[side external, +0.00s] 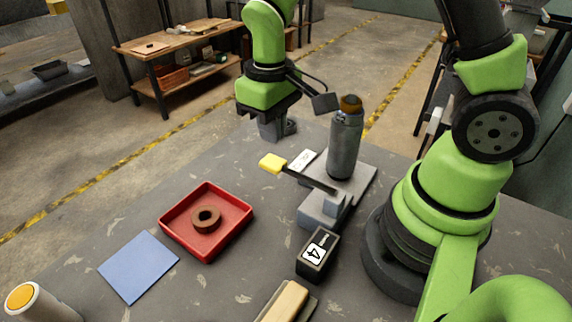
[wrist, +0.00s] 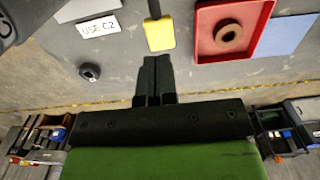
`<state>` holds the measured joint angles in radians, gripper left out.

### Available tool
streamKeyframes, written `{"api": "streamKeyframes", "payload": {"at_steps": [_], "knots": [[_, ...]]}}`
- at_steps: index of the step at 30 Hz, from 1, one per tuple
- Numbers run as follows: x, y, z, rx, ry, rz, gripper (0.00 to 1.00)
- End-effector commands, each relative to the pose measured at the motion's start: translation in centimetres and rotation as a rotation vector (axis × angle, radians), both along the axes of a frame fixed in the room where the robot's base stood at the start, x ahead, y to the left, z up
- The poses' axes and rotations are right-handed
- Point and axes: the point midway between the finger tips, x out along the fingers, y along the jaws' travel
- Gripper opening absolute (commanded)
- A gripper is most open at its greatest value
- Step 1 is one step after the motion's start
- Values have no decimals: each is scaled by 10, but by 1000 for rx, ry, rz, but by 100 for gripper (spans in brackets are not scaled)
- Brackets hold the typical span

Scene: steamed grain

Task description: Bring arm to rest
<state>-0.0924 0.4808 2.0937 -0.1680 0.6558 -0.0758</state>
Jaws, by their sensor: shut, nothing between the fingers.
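My gripper (side external: 272,130) hangs at the far side of the grey table, beyond the lever press, with its fingers pointing down. In the wrist view my gripper (wrist: 154,62) shows two dark fingers pressed together with nothing between them. The press has a grey upright cylinder (side external: 345,145) with an orange-brown top and a lever ending in a yellow handle (side external: 272,163). The yellow handle (wrist: 160,34) appears just past the fingertips in the wrist view, apparently apart from them. A brown ring (side external: 206,217) lies inside the red tray (side external: 178,236).
The wrist view shows a small dark ring (wrist: 89,71) and a "USE C2" card (wrist: 98,27). Shelves stand behind.

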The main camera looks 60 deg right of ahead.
Motion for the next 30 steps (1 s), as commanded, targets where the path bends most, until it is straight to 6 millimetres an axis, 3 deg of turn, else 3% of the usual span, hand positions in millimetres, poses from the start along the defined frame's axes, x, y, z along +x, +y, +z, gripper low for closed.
{"api": "streamKeyframes", "payload": {"at_steps": [4, 8, 12, 18, 24, 30], "knots": [[-3, -1, 22, 14, -49, -31, 0], [-15, -2, 63, 49, -150, -96, 0], [-40, -3, 106, 102, -273, -175, 0], [-83, -2, 148, 191, -438, -272, 0], [-116, 1, 165, 261, -553, -325, 0], [-126, 2, 167, 285, -588, -342, 0]]}}
